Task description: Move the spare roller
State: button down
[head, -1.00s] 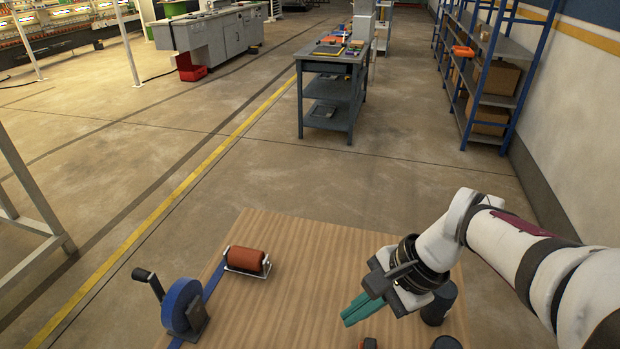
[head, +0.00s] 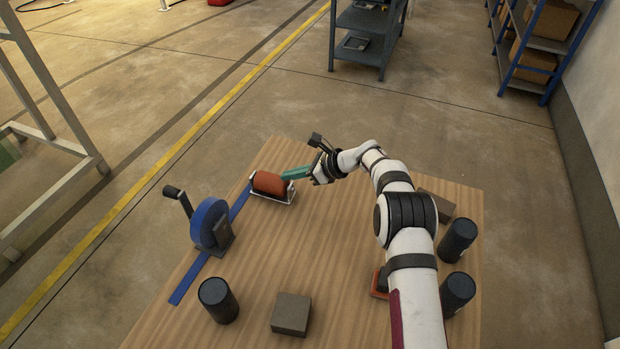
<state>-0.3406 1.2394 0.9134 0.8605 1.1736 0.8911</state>
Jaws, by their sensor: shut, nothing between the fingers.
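An orange-red roller (head: 269,183) lies on its side in a small light metal cradle (head: 277,198) at the far left part of the wooden table. I take it to be the spare roller. The fingers look shut and hold nothing. Whether the fingertips touch the roller or cradle I cannot tell.
A blue wheel with a dark crank handle (head: 208,222) stands left on a blue strip (head: 190,283). Dark cylinders stand at front left (head: 218,300) and right (head: 458,241). A brown block (head: 291,314) lies in front. The table's middle is clear.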

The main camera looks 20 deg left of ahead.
aim_at(274, 179)
jog(key=a, duration=0.3)
jog(key=shift+d+f, duration=0.2)
jog(key=shift+f, duration=0.65)
jog(key=shift+d, duration=0.1)
